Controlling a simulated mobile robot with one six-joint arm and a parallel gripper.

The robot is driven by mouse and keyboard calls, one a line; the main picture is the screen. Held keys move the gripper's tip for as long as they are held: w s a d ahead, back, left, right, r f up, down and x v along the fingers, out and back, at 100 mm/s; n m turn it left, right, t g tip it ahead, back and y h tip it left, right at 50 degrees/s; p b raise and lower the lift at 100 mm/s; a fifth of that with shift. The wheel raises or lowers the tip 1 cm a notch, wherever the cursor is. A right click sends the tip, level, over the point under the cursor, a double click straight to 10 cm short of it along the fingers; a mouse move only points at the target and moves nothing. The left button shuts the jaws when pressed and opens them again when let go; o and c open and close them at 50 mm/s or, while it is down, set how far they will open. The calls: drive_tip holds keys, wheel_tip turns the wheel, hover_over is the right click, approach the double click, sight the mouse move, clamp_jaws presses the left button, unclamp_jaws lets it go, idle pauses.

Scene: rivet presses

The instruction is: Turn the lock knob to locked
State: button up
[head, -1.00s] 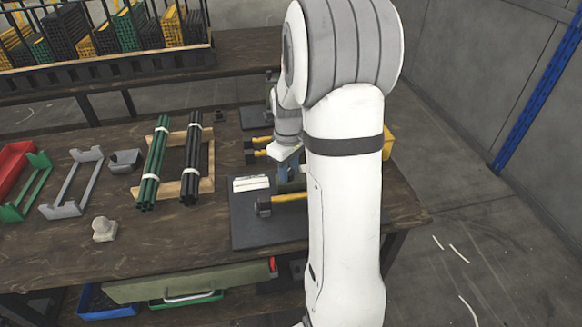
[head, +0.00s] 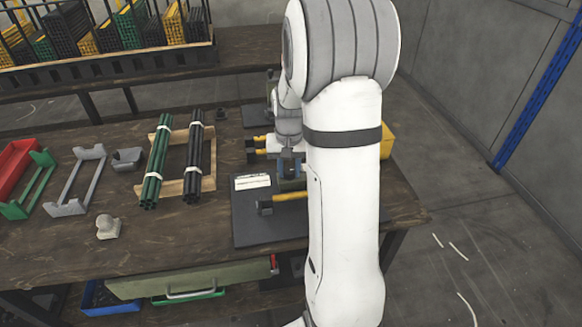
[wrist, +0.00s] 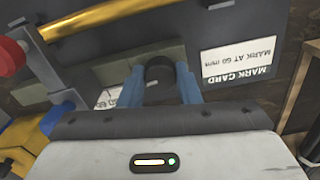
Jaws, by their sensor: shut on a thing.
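The lock knob is a short black cylinder (wrist: 160,70) on a grey-green block in the wrist view. My gripper (wrist: 160,86) has its two blue fingers on either side of the knob and is shut on it. In the head view my gripper (head: 290,168) shows only partly, low over the press on its dark base plate (head: 268,228). My arm hides much of the press there, and I cannot make out the knob or any lock mark.
A yellow bar (wrist: 95,18) runs beyond the knob, with a red knob (wrist: 11,54) at the left. A white mark card (wrist: 240,58) lies on the plate. Green rods (head: 157,165) and black rods (head: 193,160) lie left of the press on the wooden bench (head: 170,240).

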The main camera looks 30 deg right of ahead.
sight(289, 170)
drive_tip(key=shift+w+d+r+m, duration=0.1)
drive_tip(key=shift+w+r+m, duration=0.1)
drive_tip(key=shift+m, duration=0.5)
drive_tip(key=o, duration=0.7)
drive_tip(key=shift+f, duration=0.1)
drive_tip(key=shift+o, duration=1.4)
drive_tip(key=shift+s+f, duration=0.1)
wheel_tip(289, 170, up, 8)
drive_tip(key=shift+f+p, duration=0.1)
drive_tip(key=shift+p, duration=0.3)
